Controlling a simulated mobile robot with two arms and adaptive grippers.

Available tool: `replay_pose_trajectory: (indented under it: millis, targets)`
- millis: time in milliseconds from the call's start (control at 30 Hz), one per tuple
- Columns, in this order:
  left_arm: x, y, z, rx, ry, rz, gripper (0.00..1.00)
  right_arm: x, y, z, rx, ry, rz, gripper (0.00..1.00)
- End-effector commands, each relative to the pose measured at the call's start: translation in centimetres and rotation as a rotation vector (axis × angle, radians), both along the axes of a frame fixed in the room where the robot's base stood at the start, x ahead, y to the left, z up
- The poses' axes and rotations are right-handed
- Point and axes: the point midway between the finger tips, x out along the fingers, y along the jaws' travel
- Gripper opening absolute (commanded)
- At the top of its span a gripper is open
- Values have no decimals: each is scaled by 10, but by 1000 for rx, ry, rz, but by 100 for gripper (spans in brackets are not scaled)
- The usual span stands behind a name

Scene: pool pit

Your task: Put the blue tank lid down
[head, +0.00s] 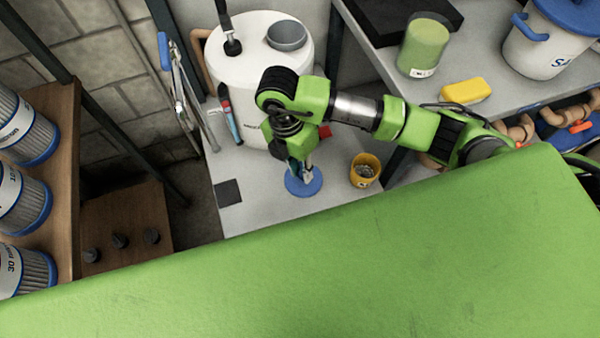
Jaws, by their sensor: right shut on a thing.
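The blue tank lid (304,186) is a round blue disc at the front of the light grey bench, left of a yellow cup. My right gripper (302,173) points down over the lid and is shut on it. The picture does not show clearly whether the lid touches the bench top or hangs just above it. The white tank (228,82) stands behind, partly hidden by my right arm. My left gripper is not in view.
A yellow cup (365,171) stands right of the lid. A dark square pad (228,193) lies to the left. Tools (229,112) are beside the tank. A raised shelf at right holds a green jar (423,47), a yellow block (465,91) and a white bucket (548,45).

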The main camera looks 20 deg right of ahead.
Motion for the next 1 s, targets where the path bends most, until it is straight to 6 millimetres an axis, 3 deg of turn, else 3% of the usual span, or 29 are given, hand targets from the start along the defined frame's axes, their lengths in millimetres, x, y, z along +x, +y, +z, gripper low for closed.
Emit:
replay_pose_trajectory:
  millis: [333, 667, 700, 767, 1000]
  targets:
    - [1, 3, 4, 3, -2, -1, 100, 5, 0, -36, -1, 2, 0, 0]
    - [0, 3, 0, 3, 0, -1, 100, 5, 0, -41, -1, 0, 0, 0]
    - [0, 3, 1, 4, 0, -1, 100, 5, 0, -40, -1, -1, 0, 23]
    - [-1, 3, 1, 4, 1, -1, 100, 5, 0, -40, -1, -1, 0, 35]
    - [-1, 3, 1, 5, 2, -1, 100, 5, 0, -40, -1, 0, 0, 35]
